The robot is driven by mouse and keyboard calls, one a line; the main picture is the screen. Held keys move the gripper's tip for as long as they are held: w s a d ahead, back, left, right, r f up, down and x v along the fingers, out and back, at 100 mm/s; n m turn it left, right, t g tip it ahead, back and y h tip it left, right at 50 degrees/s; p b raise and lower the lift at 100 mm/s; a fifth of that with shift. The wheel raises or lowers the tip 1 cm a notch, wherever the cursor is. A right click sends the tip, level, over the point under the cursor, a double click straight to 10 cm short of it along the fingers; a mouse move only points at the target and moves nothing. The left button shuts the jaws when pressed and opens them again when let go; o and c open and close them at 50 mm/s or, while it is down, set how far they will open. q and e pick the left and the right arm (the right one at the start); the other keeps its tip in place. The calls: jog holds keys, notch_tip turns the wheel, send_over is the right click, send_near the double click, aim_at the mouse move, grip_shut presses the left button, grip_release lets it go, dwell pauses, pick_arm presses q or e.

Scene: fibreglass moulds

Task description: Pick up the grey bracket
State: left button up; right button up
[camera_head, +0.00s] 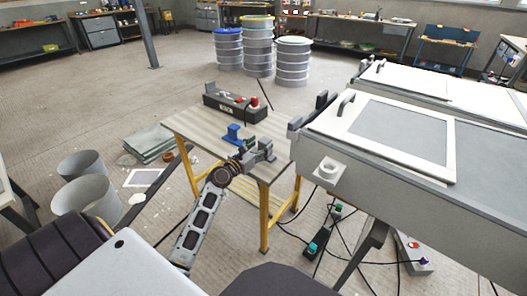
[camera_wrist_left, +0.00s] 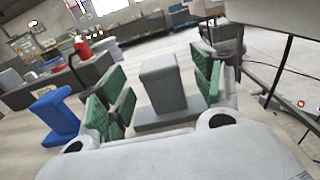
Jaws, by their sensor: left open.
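The grey bracket (camera_wrist_left: 164,88) stands upright on the table between the two green-padded fingers of my left gripper (camera_wrist_left: 158,76) in the left wrist view. The fingers are open, with a visible gap on each side of the bracket. In the head view my left gripper (camera_head: 253,154) is low over the right part of the small table (camera_head: 205,128), and the grey bracket there is hard to tell apart from the fingers. A blue bracket (camera_head: 233,133) stands just left of the gripper; it also shows in the left wrist view (camera_wrist_left: 56,113). My right gripper is out of view.
A large white-framed mould bench (camera_head: 410,180) rises close to the table's right side. Cables (camera_head: 340,228) lie on the floor below. The table's left part is bare.

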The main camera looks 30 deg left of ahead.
aim_at(264, 141)
pick_arm(q)
jog(key=shift+w+d, duration=0.1)
jog(key=shift+w, duration=1.25)
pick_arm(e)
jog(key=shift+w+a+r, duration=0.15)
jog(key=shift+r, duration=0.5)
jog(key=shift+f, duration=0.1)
pick_arm(q)
jog(key=shift+c, duration=0.5)
jog(key=c, duration=1)
jog(key=shift+c, duration=0.3)
jog(key=shift+r, duration=0.1)
jog(key=shift+r+p, duration=0.45)
jog(key=shift+r, duration=0.55)
notch_tip(264, 141, up, 7)
jog(key=p, duration=0.3)
jog(key=shift+f, duration=0.15)
jog(key=shift+r+p, duration=0.5)
jog(key=shift+r, duration=0.05)
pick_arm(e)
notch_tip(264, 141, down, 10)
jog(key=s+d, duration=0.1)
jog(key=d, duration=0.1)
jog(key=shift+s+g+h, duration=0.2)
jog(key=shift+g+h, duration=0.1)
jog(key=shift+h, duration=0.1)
